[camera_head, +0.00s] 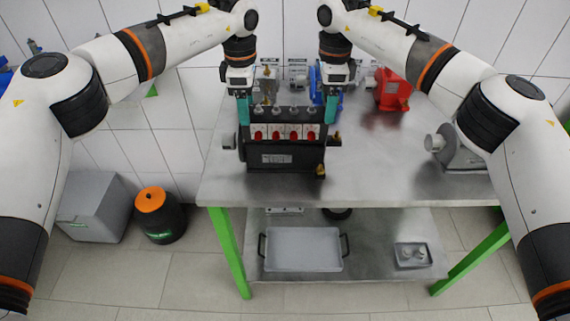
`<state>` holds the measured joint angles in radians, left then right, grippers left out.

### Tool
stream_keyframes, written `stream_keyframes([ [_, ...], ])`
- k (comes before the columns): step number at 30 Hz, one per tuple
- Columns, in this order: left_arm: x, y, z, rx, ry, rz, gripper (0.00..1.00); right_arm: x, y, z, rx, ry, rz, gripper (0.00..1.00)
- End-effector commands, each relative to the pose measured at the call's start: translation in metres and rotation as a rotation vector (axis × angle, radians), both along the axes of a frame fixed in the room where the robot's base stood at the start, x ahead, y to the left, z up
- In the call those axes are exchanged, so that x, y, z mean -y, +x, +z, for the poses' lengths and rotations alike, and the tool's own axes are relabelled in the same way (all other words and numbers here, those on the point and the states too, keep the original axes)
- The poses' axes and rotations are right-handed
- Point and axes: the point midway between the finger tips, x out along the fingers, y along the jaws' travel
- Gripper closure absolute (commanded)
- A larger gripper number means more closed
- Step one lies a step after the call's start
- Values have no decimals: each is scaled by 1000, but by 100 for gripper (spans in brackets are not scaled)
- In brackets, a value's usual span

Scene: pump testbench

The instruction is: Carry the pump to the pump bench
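The pump (285,158) is a black, boxy unit with a row of red-and-white parts and metal fittings along its top. It is upright over the left half of the metal table (390,172); I cannot tell whether its underside touches the tabletop. My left gripper (243,117) points down at the pump's upper left end, and my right gripper (331,117) points down at its upper right end. Both have teal fingers that look close against the pump. The fingertips are partly hidden, so whether they grip it is unclear.
A red pump-like unit (392,92) and a blue unit (316,84) stand at the table's back. A grey motor-like unit (458,150) is at the right. The lower shelf holds a grey tray (303,250). A grey box (95,208) and black bin (160,217) stand left on the floor.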

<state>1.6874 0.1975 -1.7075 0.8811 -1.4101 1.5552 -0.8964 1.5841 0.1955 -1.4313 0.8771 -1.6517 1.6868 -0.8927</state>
Motion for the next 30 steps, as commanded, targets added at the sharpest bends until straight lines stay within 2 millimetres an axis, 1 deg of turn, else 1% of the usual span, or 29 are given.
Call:
stream_keyframes([
  [1,0,0,1,-1,0,-1,23,0,0,1,-1,0,1,23],
  [3,0,0,1,-1,1,-1,14,0,0,1,-1,-1,1,15],
  [11,0,0,1,-1,1,0,14,0,0,1,-1,-1,0,15],
  [14,0,0,7,1,0,0,14,0,0,1,-1,-1,0,15],
  [17,0,0,21,3,0,0,14,0,0,1,-1,-1,0,15],
  [24,1,0,73,3,-1,0,14,0,0,1,-1,-1,0,15],
  [27,1,0,92,3,-1,1,14,0,0,1,-1,-1,0,15],
  [30,1,-1,107,2,1,0,14,0,0,1,-1,-1,0,15],
])
